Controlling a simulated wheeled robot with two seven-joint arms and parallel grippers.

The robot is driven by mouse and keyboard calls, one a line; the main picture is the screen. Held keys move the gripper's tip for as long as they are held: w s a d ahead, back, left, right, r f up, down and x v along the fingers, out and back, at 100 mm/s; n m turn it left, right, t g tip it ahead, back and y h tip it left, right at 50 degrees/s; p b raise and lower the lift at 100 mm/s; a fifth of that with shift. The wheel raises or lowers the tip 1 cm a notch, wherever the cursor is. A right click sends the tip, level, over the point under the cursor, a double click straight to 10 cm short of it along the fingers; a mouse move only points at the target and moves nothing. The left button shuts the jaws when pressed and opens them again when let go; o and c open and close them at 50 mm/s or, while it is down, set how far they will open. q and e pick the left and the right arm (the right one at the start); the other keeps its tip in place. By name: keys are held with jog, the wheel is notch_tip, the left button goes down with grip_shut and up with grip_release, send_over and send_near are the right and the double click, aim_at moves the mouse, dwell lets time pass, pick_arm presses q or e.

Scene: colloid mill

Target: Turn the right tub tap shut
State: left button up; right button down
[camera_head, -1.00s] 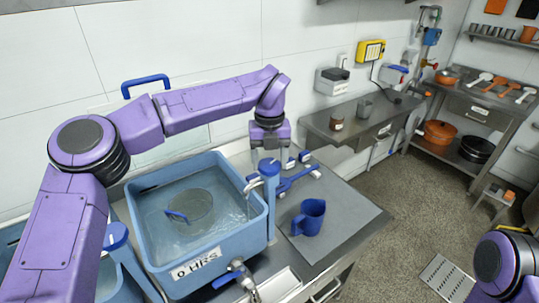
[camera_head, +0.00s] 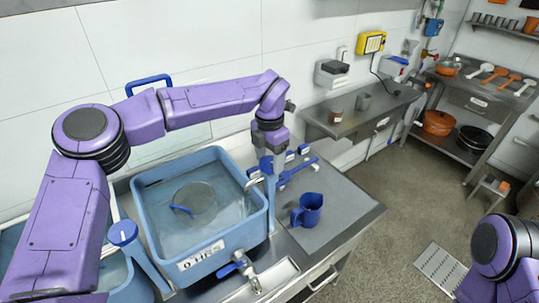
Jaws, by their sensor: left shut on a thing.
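The right tub tap (camera_head: 270,193) is a blue-grey post with a metal spout at the right rim of the blue tub (camera_head: 262,226). My left gripper (camera_head: 267,161) points down at the top of this tap and is shut on its head. The gripper hides most of the tap's blue top. The tub holds water and a round clear vessel (camera_head: 196,200). I cannot tell whether water runs from the spout. My right arm shows at the lower right edge; its gripper is out of view.
A blue jug (camera_head: 307,210) stands on the steel counter right of the tap. Blue-handled tools (camera_head: 296,171) lie behind the tap. A second blue-topped tap (camera_head: 123,233) stands left of the tub. A blue-handled valve (camera_head: 238,265) sits at the tub's front.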

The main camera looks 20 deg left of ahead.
aim_at(270, 162)
pick_arm(q)
jog(key=m, duration=0.5)
jog(key=shift+w+r+m, duration=0.1)
jog(key=shift+r+m, duration=0.05)
jog(key=shift+m, duration=2.35)
jog(key=o, duration=1)
jog(key=shift+o, duration=0.2)
notch_tip(270, 162, up, 10)
jog(key=b, duration=0.2)
jog(key=shift+r, duration=0.2)
jog(key=shift+d+f, duration=0.1)
